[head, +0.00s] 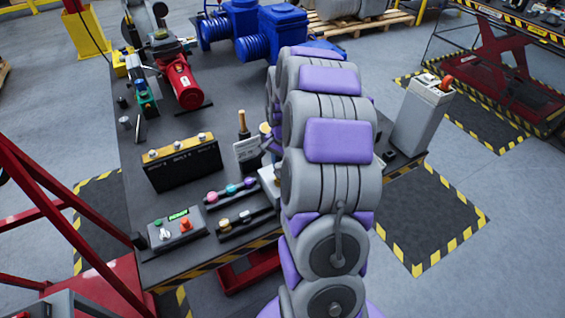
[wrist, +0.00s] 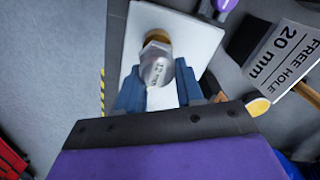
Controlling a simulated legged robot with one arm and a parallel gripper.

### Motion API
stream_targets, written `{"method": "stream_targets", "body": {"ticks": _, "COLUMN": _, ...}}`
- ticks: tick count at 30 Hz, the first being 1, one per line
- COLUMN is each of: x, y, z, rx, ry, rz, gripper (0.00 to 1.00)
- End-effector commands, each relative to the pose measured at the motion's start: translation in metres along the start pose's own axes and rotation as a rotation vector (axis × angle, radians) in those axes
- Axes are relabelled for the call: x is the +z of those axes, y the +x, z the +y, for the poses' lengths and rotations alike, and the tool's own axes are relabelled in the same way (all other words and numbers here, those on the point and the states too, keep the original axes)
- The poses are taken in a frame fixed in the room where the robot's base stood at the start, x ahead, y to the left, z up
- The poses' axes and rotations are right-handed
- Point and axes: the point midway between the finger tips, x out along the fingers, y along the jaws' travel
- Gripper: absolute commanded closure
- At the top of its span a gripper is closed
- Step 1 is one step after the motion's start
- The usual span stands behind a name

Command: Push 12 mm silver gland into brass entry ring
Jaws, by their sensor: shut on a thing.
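In the wrist view, my gripper (wrist: 158,92) has its blue fingers closed on the silver gland (wrist: 154,68), which bears a "12 mm" mark. The brass entry ring (wrist: 157,35) shows just beyond the gland's far end, on a pale plate (wrist: 190,32). The gland overlaps the ring in the picture and looks roughly lined up with it. I cannot tell whether its tip is inside the ring or only in front. In the head view my arm hides the gland and most of the gripper.
A "FREE HOLE 20 mm" sign (wrist: 284,52) stands close on the right in the wrist view. In the head view, a rack with coloured pieces (head: 230,190), a button box (head: 177,229) and a black case (head: 182,165) sit on the dark bench (head: 215,120).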

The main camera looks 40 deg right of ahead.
Motion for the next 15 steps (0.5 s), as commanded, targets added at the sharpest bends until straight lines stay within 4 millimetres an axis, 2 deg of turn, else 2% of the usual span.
{"method": "stream_targets", "body": {"ticks": 15, "x": 0.001, "y": 0.012, "z": 0.001, "rx": 0.002, "ry": 0.000, "rz": -0.002, "gripper": 0.94}}
